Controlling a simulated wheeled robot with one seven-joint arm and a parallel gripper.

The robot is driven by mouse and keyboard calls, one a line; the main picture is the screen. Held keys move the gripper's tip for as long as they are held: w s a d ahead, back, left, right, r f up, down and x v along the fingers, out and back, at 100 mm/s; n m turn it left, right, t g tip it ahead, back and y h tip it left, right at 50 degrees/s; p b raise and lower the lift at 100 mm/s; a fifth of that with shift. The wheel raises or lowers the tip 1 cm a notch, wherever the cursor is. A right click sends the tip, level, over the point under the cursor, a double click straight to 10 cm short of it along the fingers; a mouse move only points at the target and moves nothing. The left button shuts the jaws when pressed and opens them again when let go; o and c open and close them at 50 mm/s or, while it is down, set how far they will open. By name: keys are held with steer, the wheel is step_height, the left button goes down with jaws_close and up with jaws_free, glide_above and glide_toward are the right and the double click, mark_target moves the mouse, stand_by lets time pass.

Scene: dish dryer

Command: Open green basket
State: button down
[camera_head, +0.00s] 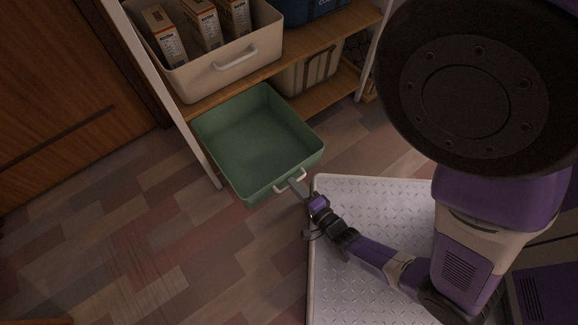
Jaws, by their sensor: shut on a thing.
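The green basket (262,150) is an empty open-topped bin on the lowest level of the shelf unit. Most of it sticks out past the shelf front, over the floor. It has a pale handle (283,184) on its front wall. My gripper (299,186) is at the right end of this handle and is shut on it. The fingertips are small in the picture and partly hard to make out.
A white basket (222,77) with several boxes stands on the shelf above. A striped beige bin (311,70) sits behind, to the right. A wooden door (62,95) is at the left. The wood-look floor (120,235) is clear at the lower left.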

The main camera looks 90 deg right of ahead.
steer(key=shift+a, duration=0.15)
steer(key=c, duration=1.5)
jaws_free()
steer(key=p+v, duration=0.1)
steer(key=v, duration=0.7)
steer(key=shift+p, duration=0.3)
